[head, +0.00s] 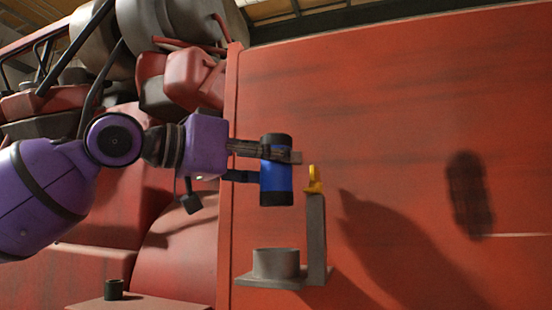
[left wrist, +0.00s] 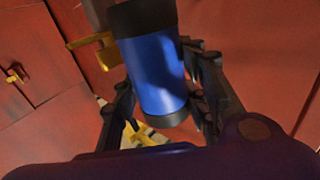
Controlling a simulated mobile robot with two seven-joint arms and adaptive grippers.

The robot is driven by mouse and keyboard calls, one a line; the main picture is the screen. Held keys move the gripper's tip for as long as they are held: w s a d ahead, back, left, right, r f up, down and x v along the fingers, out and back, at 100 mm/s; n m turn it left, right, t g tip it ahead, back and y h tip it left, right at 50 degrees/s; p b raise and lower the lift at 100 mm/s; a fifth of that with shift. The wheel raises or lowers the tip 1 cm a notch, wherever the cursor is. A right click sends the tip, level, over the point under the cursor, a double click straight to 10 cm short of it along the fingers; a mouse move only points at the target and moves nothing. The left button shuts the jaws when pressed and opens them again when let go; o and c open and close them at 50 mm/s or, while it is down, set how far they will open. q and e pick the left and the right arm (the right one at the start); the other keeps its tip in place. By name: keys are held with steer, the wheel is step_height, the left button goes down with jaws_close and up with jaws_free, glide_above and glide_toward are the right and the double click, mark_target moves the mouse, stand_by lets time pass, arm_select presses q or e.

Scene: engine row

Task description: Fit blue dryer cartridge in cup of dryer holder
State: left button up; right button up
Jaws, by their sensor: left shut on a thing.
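The blue dryer cartridge (head: 276,183) with black end caps is upright in my left gripper (head: 268,162). The gripper is shut on it, with fingers on either side, as the left wrist view also shows on the cartridge (left wrist: 153,72). In the head view the cartridge appears above the grey cup (head: 276,263) of the dryer holder, with a clear gap between them. The holder has a flat base plate (head: 262,280), an upright grey post (head: 316,238) and a yellow clip (head: 314,181) at its top, just right of the cartridge. The clip also shows in the left wrist view (left wrist: 90,42). My right gripper is not in view.
A large red panel (head: 420,120) stands behind the holder. Red and grey engine parts (head: 190,80) fill the upper left. A small dark cup (head: 114,289) stands on a ledge (head: 150,302) at the lower left.

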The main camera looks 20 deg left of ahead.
mark_target(261, 193)
arm_select(q)
steer(key=shift+w+f, duration=0.25)
steer(key=shift+f, duration=0.25)
steer(key=shift+s+a+f, duration=0.1)
steer(key=shift+f, duration=0.7)
steer(key=shift+f+b, duration=0.3)
steer(key=shift+f, duration=1.1)
steer(key=shift+s+f, duration=0.1)
steer(key=shift+s, duration=0.05)
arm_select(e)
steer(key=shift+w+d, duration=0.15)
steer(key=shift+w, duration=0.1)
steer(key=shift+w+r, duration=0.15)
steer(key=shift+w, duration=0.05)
arm_select(q)
steer(key=shift+p, duration=0.3)
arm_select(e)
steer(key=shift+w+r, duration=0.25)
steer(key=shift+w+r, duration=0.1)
